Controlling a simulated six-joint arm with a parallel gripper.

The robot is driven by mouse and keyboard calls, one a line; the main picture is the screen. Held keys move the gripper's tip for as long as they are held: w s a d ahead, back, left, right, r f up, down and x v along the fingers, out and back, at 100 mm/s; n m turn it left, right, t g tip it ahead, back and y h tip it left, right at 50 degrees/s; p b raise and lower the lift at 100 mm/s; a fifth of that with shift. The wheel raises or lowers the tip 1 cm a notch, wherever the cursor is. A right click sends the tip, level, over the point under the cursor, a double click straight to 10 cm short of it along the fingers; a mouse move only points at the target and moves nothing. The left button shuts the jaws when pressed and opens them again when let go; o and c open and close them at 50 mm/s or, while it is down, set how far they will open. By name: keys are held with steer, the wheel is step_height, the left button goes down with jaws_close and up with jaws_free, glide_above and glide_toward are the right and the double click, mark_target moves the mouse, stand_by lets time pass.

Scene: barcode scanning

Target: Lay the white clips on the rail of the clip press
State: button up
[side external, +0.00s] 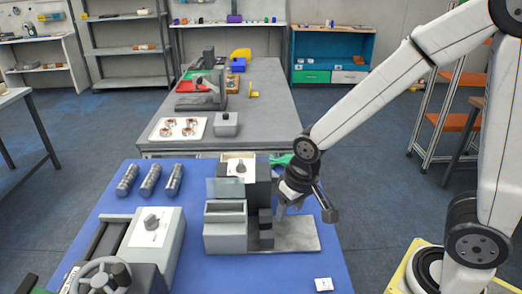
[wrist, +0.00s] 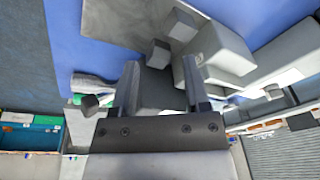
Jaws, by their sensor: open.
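The clip press (side external: 226,232) is most likely the grey machine in the middle of the blue table, on a flat grey base plate (side external: 297,236). My gripper (side external: 281,211) is above the right part of that plate, beside the machine's dark upright block. In the wrist view my gripper (wrist: 160,72) has its two fingers apart, with a dark grey surface behind the gap and nothing clearly held. I cannot pick out the white clips for certain. A small white piece with a dark mark (side external: 323,284) lies at the table's front right. The rail cannot be told apart clearly.
Three dark grey cylinders (side external: 149,180) lie at the left of the blue table (side external: 190,277). A grey machine with a handwheel (side external: 101,277) stands at the front left. Behind is a grey table (side external: 268,96) with a white tray of copper-coloured rings (side external: 160,134). The front middle is clear.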

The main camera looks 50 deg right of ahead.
steer(key=s+d+n, duration=0.1)
steer(key=s+d, duration=0.2)
steer(key=d, duration=0.2)
steer(key=shift+s+f+n, duration=0.3)
steer(key=shift+f+n, duration=0.1)
steer(key=shift+o, duration=0.5)
steer(key=shift+d, duration=0.1)
steer(key=w+a+m+g+y, duration=0.15)
steer(key=w+a, duration=0.25)
steer(key=a, duration=0.4)
steer(key=w+a+m+g, duration=0.1)
steer(key=w+a+m, duration=0.2)
steer(key=a, duration=0.4)
steer(key=a+f+m+g, duration=0.1)
steer(key=a, duration=0.5)
steer(key=s+a+f+m+g+y, duration=0.1)
steer(key=a+m, duration=0.1)
steer(key=a, duration=0.4)
steer(key=s+a+f+m+g, duration=0.1)
steer(key=a, duration=0.6)
steer(key=shift+m, duration=0.25)
steer(key=shift+x, duration=1.35)
